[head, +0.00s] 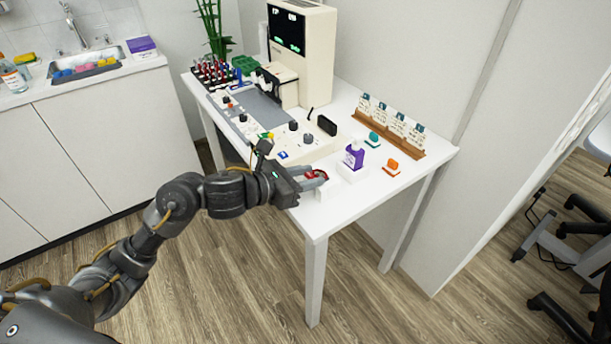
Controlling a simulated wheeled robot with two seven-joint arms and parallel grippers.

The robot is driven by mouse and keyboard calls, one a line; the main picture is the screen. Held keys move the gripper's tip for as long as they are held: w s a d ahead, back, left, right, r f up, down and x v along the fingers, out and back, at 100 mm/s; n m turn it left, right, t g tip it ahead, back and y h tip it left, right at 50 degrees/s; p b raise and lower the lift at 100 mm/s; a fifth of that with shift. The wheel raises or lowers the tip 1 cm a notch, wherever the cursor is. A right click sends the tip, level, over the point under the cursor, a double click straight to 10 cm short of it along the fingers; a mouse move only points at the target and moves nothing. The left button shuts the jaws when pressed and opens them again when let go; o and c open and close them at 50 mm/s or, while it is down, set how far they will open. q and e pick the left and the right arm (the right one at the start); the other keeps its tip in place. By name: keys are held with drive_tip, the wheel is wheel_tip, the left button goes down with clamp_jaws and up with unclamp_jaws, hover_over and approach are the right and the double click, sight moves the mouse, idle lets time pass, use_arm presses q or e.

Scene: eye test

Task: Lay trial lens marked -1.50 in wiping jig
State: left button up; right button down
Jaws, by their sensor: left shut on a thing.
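My left gripper (318,180) reaches in over the front edge of the white table (345,205). It is shut on a small red, round-edged thing (311,174), which looks like a trial lens. The fingers cover part of it, and no marking can be read. A low white block (326,189) shows right beside the fingertips; I cannot tell whether it is the wiping jig or whether the lens touches it. A rack (213,74) with several red and blue handled lenses stands at the table's far left. My right gripper is not in view.
A purple bottle (354,156) in a white holder, an orange piece (391,166) and a teal piece (373,139) stand right of the gripper. A wooden card rack (400,135) is behind them. A cream instrument (303,50) and control panel fill the back left.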

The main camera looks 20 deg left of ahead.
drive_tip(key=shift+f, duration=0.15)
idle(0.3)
use_arm(q)
drive_tip(key=o, duration=1)
drive_tip(key=v, duration=1)
drive_tip(key=shift+s+a+b, duration=0.2)
drive_tip(key=shift+s+b, duration=0.1)
drive_tip(key=shift+s, duration=0.05)
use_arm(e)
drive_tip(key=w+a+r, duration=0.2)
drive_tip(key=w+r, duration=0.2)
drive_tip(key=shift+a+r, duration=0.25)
